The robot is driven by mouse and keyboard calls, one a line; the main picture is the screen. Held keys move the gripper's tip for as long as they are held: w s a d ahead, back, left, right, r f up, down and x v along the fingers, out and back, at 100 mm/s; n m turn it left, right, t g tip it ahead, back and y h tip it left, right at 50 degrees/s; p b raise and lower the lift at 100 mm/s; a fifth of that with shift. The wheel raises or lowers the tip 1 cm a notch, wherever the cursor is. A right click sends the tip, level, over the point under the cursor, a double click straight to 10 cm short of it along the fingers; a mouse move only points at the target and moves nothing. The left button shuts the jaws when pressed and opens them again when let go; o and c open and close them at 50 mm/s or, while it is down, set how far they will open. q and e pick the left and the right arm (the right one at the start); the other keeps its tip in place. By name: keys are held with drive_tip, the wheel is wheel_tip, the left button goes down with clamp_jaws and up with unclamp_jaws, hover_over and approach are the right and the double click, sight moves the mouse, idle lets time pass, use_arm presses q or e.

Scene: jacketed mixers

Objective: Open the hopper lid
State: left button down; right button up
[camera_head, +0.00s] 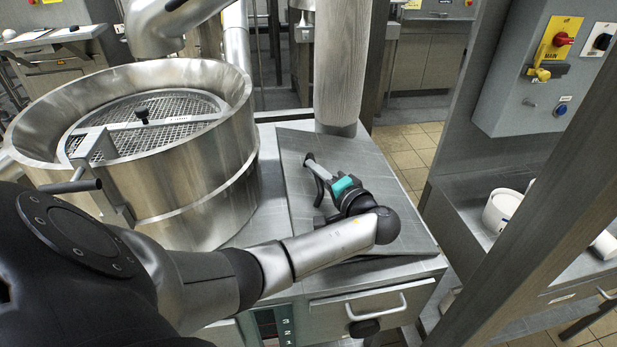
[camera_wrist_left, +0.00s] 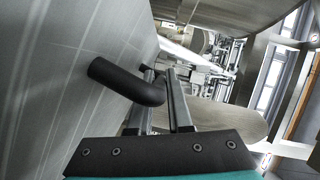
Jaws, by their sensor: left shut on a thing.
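The hopper lid (camera_head: 375,170) is a flat grey metal panel on top of the cabinet in the middle of the head view. It fills the left side of the left wrist view (camera_wrist_left: 60,70). A black bent bar handle (camera_wrist_left: 120,78) stands out from its face; it also shows in the head view (camera_head: 318,188). My left gripper (camera_head: 311,163) reaches over the panel and is shut on the handle. Its two metal fingers show in the left wrist view (camera_wrist_left: 163,90). The exact contact on the bar is partly hidden. I cannot tell whether the panel is raised. My right gripper is not in view.
A large round steel mixer vessel (camera_head: 190,185) with a mesh grate (camera_head: 160,120) stands left of the panel. A thick post (camera_head: 341,70) rises behind it. A drawer with a handle (camera_head: 376,307) is in front. A control box (camera_head: 545,75) and wooden beam stand at the right.

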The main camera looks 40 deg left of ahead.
use_arm(q)
drive_tip(key=w+d+r+m+y+p, duration=0.1)
drive_tip(key=w+d+r+m, duration=0.1)
drive_tip(key=r, duration=0.5)
drive_tip(key=shift+w+d+r+p, duration=0.35)
drive_tip(key=shift+w+d, duration=0.35)
drive_tip(key=shift+w, duration=0.45)
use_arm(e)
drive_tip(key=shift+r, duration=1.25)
use_arm(q)
drive_tip(key=shift+f, duration=0.1)
drive_tip(key=c, duration=0.8)
unclamp_jaws()
drive_tip(key=shift+c, duration=0.2)
drive_tip(key=b+v, duration=0.2)
drive_tip(key=v, duration=1.3)
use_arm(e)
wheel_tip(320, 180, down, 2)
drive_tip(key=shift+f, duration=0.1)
use_arm(q)
drive_tip(key=shift+s+d+f, duration=0.1)
drive_tip(key=shift+s+f, duration=0.05)
drive_tip(key=shift+f, duration=0.05)
